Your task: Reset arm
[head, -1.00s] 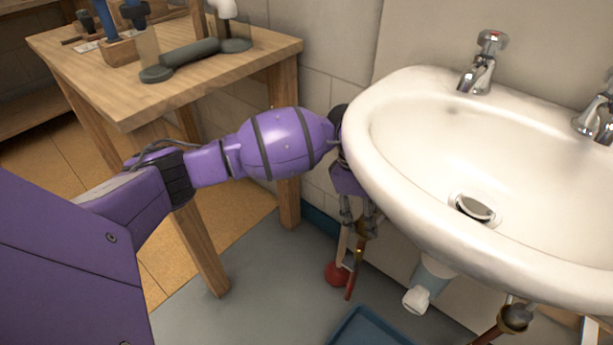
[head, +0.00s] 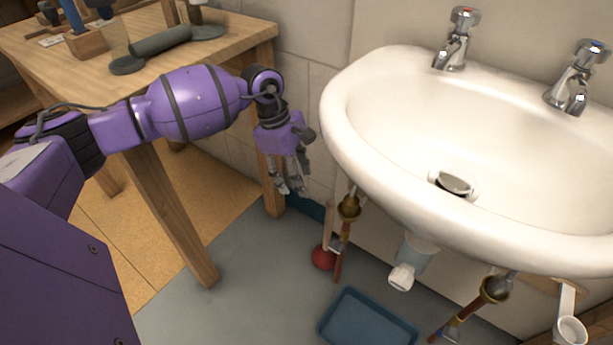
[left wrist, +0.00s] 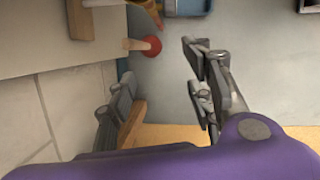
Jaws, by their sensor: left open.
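My left gripper (head: 290,180) hangs fingers down between the wooden workbench and the white sink, clear of both. It is open with nothing between its fingers. In the left wrist view the two fingers of my left gripper (left wrist: 160,92) stand well apart, with floor and wall behind them. My purple left arm reaches in from the left in the head view. My right gripper is not in view.
The sink (head: 340,130) with two taps stands at the right, pipes and a valve (head: 348,207) below it. A red plunger (head: 322,258) and a blue tray (head: 368,322) are on the floor. The workbench (head: 225,50) bears tools. Floor left of the tray is free.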

